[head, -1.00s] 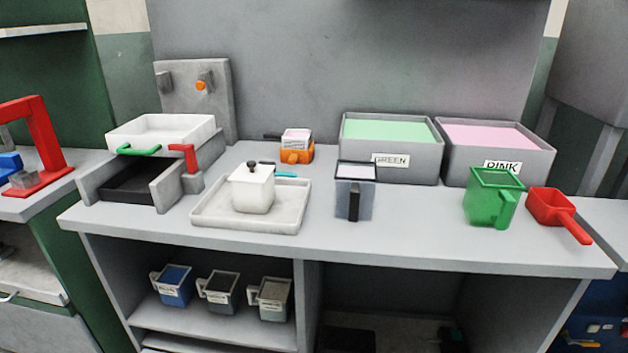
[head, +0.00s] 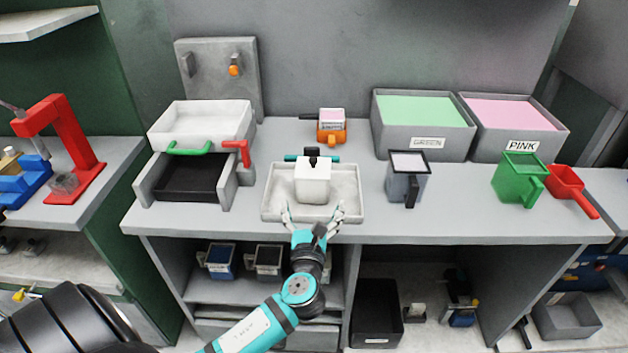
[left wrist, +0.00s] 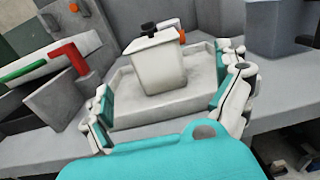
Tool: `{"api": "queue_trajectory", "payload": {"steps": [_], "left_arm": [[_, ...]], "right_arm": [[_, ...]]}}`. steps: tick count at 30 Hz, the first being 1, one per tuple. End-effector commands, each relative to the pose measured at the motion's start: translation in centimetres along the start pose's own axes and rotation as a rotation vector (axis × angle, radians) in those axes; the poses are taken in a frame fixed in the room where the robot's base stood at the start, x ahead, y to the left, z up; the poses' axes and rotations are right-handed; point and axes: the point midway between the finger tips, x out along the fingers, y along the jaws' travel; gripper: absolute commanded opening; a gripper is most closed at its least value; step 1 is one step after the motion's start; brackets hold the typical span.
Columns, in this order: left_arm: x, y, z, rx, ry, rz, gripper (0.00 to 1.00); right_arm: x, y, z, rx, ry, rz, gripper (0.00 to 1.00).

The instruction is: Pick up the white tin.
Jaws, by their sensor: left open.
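The white tin (head: 313,183) stands upright in a shallow pale tray (head: 271,205) on the bench, with a black knob on its top. It also shows in the left wrist view (left wrist: 155,66), beyond the fingers and between them. My left gripper (head: 312,213) is open and empty at the front of the tray, just short of the tin. In the left wrist view its two fingers (left wrist: 170,95) are spread wide on either side, apart from the tin. My right gripper is not in view.
Left of the tray is a press with a white basin (head: 200,125) and red lever (head: 240,150). Behind the tin is an orange device (head: 331,128). To the right are a grey jug (head: 407,190), a green jug (head: 519,180) and a red scoop (head: 570,190).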

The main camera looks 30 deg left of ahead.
Motion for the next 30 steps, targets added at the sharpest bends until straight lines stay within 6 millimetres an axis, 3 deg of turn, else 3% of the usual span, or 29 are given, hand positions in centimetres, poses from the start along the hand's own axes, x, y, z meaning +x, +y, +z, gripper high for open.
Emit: {"api": "queue_trajectory", "payload": {"steps": [6, 14, 21, 30], "left_arm": [[4.1, 0.1, 0.1, -0.001, 0.000, 0.002, 1.00], [6.0, 0.2, 0.3, -0.002, 0.000, 0.001, 1.00], [9.4, 0.6, 0.8, -0.002, 0.001, 0.002, 1.00], [10.5, 0.6, 0.7, -0.003, 0.002, 0.001, 1.00]], "right_arm": [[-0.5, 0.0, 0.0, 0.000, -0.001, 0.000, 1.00], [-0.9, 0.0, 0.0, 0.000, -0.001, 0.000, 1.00], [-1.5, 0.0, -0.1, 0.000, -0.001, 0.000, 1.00], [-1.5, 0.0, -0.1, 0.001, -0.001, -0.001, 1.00]]}}
